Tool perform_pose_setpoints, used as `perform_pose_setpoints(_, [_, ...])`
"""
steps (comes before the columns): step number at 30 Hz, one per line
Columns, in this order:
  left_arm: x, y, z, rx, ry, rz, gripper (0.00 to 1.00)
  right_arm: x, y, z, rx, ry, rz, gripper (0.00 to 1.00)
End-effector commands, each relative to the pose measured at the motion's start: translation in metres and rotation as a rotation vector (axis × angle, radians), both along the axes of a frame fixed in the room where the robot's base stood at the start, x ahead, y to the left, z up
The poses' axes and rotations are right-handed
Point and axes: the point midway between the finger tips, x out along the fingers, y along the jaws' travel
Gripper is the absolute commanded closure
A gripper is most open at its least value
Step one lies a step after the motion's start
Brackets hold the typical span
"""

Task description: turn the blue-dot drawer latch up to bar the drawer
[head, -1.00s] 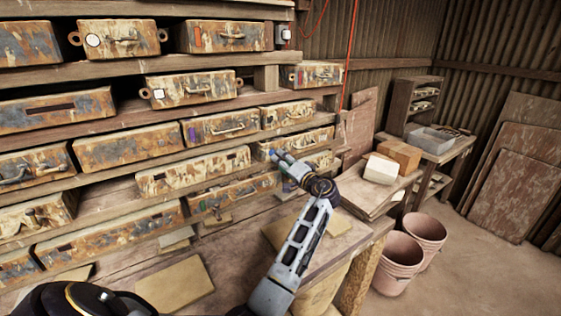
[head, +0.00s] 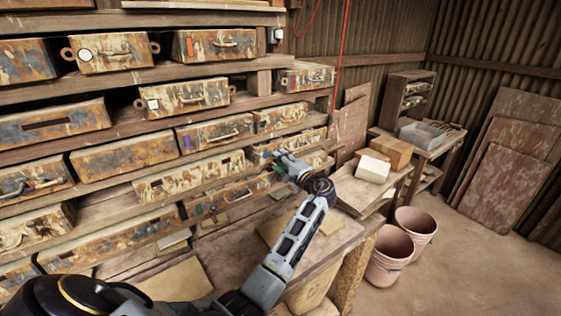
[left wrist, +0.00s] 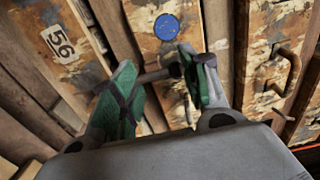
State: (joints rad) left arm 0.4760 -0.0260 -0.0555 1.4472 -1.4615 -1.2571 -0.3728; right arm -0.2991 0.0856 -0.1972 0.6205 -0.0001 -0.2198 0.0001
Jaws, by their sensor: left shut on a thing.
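My left gripper (head: 281,158) reaches the front of a worn drawer (head: 306,139) in the right part of the rack. In the left wrist view, the blue dot (left wrist: 167,27) is on the rusty, peeling drawer front, just beyond the fingers. My left gripper (left wrist: 165,85) has its green-padded fingers on either side of a dark latch bar (left wrist: 157,75) and is shut on it. The bar lies across between the fingers, and they hide part of it. In the head view the gripper covers the latch, and I cannot make out the dot clearly. My right gripper is not in view.
Drawers with handles surround the spot; a drawer handle (left wrist: 287,70) and a "56" label (left wrist: 62,43) show in the left wrist view. Below is a wooden bench (head: 235,240). To the right are a cardboard box (head: 391,152), pink buckets (head: 388,259) and open floor.

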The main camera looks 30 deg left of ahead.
Motion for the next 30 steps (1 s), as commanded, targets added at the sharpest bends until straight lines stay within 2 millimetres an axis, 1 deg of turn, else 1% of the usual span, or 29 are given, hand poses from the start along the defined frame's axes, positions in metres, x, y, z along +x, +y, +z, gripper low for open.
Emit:
perform_pose_setpoints(1, [-0.001,-0.004,-0.018,-0.017,0.028,-0.004,0.79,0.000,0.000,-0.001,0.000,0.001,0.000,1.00])
perform_pose_setpoints(8, [-0.001,-0.004,-0.019,-0.018,0.028,-0.002,0.79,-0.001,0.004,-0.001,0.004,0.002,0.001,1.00])
perform_pose_setpoints(9, [-0.001,-0.004,-0.019,-0.018,0.028,-0.002,0.54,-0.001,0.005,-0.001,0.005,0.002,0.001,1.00])
perform_pose_setpoints(15, [-0.001,-0.004,-0.019,-0.017,0.028,-0.002,0.28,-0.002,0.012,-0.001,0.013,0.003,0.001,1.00])
perform_pose_setpoints(17, [-0.001,-0.003,-0.018,-0.016,0.027,-0.003,0.20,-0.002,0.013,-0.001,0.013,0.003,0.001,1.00])
perform_pose_setpoints(18, [-0.001,-0.003,-0.017,-0.014,0.025,-0.002,0.18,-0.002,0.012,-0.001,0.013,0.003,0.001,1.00])
perform_pose_setpoints(24, [-0.001,-0.001,-0.013,-0.010,0.019,-0.001,0.18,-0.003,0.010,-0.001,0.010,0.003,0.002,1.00])
perform_pose_setpoints(27, [-0.001,-0.001,-0.012,-0.009,0.017,-0.001,0.18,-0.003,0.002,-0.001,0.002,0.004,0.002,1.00])
perform_pose_setpoints(30, [-0.001,-0.003,-0.011,-0.008,0.016,-0.001,0.18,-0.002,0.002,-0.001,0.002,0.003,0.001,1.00])
